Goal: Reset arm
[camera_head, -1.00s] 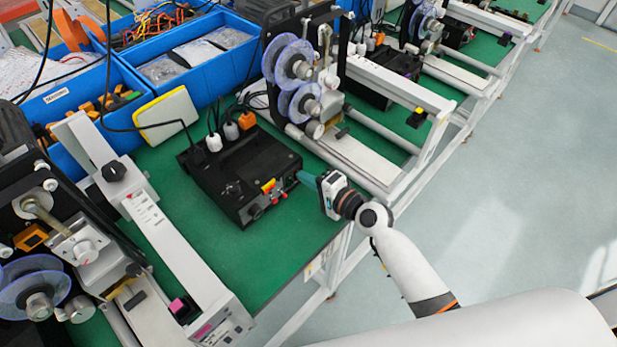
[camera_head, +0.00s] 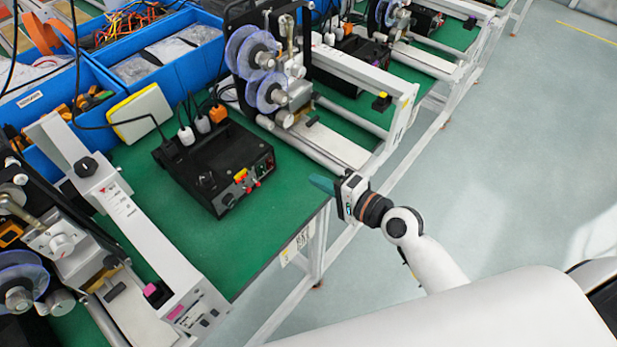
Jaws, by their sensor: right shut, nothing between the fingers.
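My right gripper (camera_head: 322,184) shows at the end of my white right arm, which comes in from the lower right. Its teal fingers are shut with nothing between them. They point left, over the front edge of the green table (camera_head: 262,225). The gripper is apart from the black control box (camera_head: 222,166), which stands to its left with a red switch and knobs on its front. My left gripper is not in view.
Coder machines with clear purple reels (camera_head: 250,50) stand left and behind. A white rail frame (camera_head: 365,78) lies just behind my right gripper. Blue bins (camera_head: 160,45) fill the back left. The grey floor (camera_head: 500,180) at right is clear.

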